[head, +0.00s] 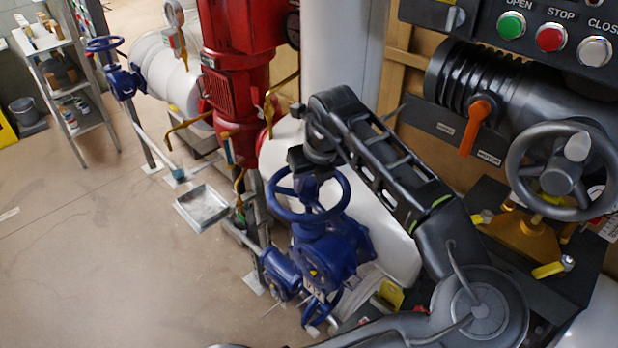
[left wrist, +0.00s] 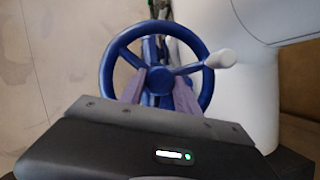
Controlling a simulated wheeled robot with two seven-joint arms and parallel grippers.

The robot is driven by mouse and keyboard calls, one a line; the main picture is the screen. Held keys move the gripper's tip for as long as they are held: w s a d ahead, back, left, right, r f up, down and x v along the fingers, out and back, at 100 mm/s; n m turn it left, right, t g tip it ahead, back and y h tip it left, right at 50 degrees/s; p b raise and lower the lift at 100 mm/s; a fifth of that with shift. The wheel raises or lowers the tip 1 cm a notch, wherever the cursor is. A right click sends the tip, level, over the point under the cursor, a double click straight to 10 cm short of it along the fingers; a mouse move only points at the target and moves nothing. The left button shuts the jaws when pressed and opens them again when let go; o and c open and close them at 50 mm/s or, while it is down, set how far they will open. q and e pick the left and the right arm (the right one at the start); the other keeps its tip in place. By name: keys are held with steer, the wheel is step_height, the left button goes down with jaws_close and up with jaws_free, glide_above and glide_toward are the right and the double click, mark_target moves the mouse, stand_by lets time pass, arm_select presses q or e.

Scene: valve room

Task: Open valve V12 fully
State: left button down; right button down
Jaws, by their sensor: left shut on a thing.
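The blue handwheel (head: 309,218) sits on top of a blue valve body (head: 326,254) in the lower middle of the head view. The exact gripped part is partly hidden. My right gripper is not in view.
A grey handwheel (head: 518,160), an orange lever (head: 477,125) and a button panel (head: 550,37) stand at right. A white tank (head: 385,232) stands close behind the blue valve. A red machine (head: 235,85) and another blue handwheel (head: 104,44) are farther back. The left floor is mostly clear.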

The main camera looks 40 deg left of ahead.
arm_select(q)
steer(key=c, duration=0.9)
jaws_free()
